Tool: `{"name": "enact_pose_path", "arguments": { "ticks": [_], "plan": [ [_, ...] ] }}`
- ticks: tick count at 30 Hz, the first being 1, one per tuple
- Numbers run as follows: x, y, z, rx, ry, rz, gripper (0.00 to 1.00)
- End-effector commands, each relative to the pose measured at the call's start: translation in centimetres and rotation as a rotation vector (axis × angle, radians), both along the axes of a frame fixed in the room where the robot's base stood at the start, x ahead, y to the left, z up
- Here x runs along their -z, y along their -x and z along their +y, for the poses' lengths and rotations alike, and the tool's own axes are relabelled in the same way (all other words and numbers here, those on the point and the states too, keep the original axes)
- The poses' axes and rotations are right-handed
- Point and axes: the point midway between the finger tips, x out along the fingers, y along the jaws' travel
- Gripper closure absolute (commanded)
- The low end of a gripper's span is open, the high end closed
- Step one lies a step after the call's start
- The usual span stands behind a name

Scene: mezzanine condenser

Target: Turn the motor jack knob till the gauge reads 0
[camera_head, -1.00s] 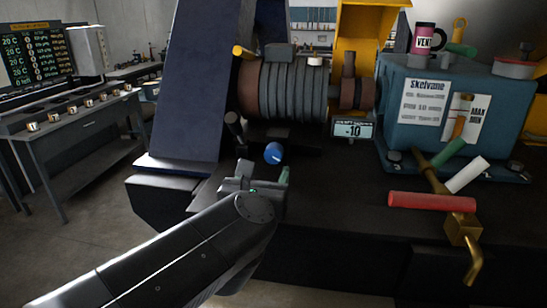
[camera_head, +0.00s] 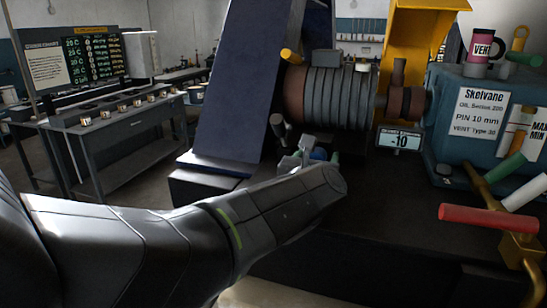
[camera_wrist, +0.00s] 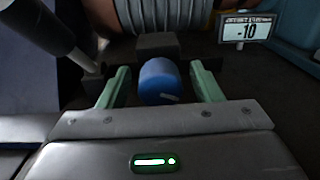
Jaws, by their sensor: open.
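The blue knob (camera_wrist: 160,82) sits between the two green fingers of my gripper (camera_wrist: 159,86) in the wrist view. The fingers are open, one on each side, with a gap showing between each finger and the knob. In the head view the knob (camera_head: 318,154) is partly hidden by my gripper (camera_head: 310,160). The gauge (camera_head: 400,140) is a small display on the motor base, right of the knob, and reads -10. It also shows in the wrist view (camera_wrist: 246,29), reading -10.
The ribbed motor (camera_head: 340,97) stands behind the knob. A dark cylinder (camera_wrist: 55,35) rises close to the left finger in the wrist view. At right are a blue pump housing (camera_head: 450,105) and a red-handled brass valve (camera_head: 487,216). A dark blue slanted panel (camera_head: 240,80) stands at left.

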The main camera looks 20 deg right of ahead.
Motion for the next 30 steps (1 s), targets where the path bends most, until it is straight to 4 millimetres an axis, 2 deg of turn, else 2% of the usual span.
{"name": "enact_pose_path", "arguments": {
  "ticks": [2,9,21,29,30],
  "plan": [
    [0.0,0.01,0.01,0.0,0.0,0.0,0.41],
    [0.01,0.02,0.02,0.0,0.0,0.0,0.85],
    [0.19,-0.02,0.06,-0.001,0.105,0.088,0.85],
    [0.08,0.02,0.03,0.0,0.107,0.092,0.85],
    [0.08,0.02,0.03,0.0,0.107,0.092,0.56]
  ]
}}
